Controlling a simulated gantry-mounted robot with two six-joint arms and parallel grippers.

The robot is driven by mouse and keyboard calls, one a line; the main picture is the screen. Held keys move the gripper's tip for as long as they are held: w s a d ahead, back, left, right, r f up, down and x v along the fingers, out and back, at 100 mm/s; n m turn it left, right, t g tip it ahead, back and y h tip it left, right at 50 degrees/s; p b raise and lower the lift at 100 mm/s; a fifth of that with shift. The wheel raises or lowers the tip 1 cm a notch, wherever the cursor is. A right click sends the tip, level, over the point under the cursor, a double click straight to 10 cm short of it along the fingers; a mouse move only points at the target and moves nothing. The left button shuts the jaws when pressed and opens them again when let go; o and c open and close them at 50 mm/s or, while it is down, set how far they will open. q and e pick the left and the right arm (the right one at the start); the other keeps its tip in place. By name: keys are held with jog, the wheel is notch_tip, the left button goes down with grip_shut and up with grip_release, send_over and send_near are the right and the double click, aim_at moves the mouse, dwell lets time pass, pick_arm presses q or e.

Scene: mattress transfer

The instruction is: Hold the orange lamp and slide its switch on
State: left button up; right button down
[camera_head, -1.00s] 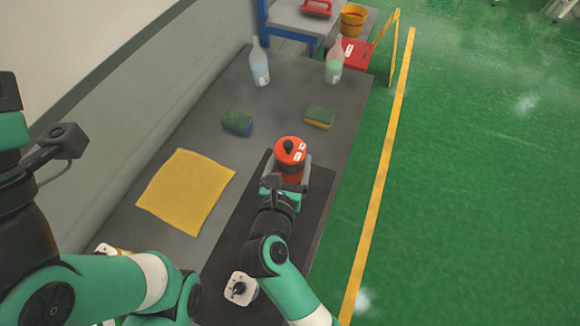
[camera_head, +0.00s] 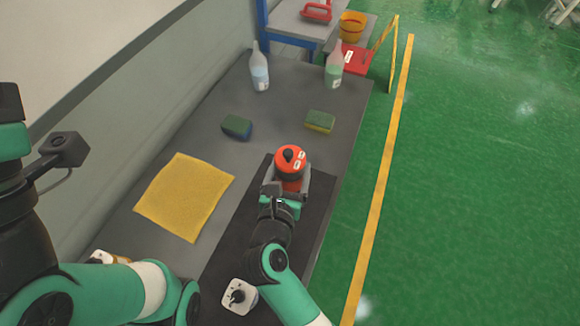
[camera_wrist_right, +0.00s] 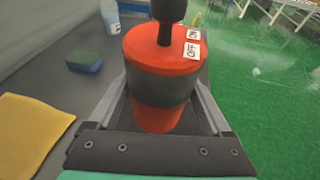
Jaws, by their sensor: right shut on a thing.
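The orange lamp (camera_head: 291,162) is a short cylinder with a dark band and a black knob-like switch (camera_head: 288,154) on its top. It stands upright at the far part of the dark mat. My right gripper (camera_head: 288,180) is shut on the lamp, one finger on each side. In the right wrist view the lamp (camera_wrist_right: 163,62) sits between the fingers (camera_wrist_right: 160,100). White ON and OFF labels (camera_wrist_right: 194,42) lie to the right of the black switch (camera_wrist_right: 166,25); which one it is set to I cannot tell. My left arm is at lower left, but its gripper is out of view.
A white-topped item with a black knob (camera_head: 239,295) stands at the mat's near end. A yellow cloth (camera_head: 185,196) lies left of the mat. Two sponges (camera_head: 237,127) (camera_head: 320,121) and two bottles (camera_head: 259,70) (camera_head: 334,68) are farther back. Bare grey table lies between them.

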jog(key=shift+f+b, duration=3.55)
jog(key=shift+f, duration=1.9)
jog(key=shift+f, duration=0.1)
